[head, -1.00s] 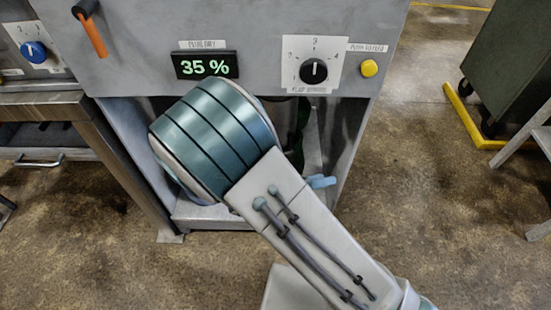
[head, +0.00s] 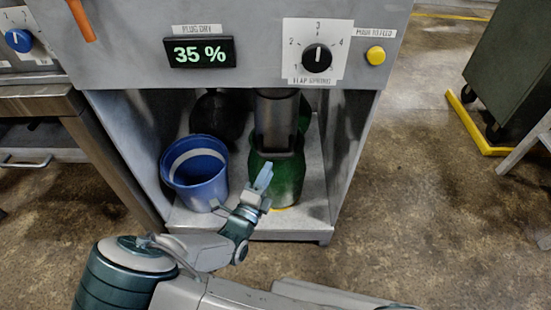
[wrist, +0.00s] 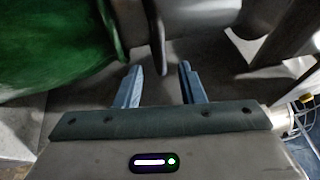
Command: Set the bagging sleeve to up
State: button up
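A grey metal tube (head: 277,118), which looks like the bagging sleeve, hangs under the machine's panel in the open bay. Its lower end meets the top of a green drum-like container (head: 277,182); I cannot tell how far it reaches inside. My gripper (head: 263,178) is low in front of the green container, below the tube. The green container (wrist: 60,40) fills the upper left of that view.
A blue bucket (head: 195,170) stands left of the green container, with a dark round object (head: 219,115) behind it. The bay's right side wall (head: 352,150) is close by. Above are the 35 % display (head: 199,52), a black dial (head: 317,58) and a yellow button (head: 376,55).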

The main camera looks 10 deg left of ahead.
aim_at(275, 157)
jog(key=b+x, duration=0.2)
jog(key=x, duration=0.5)
grip_shut()
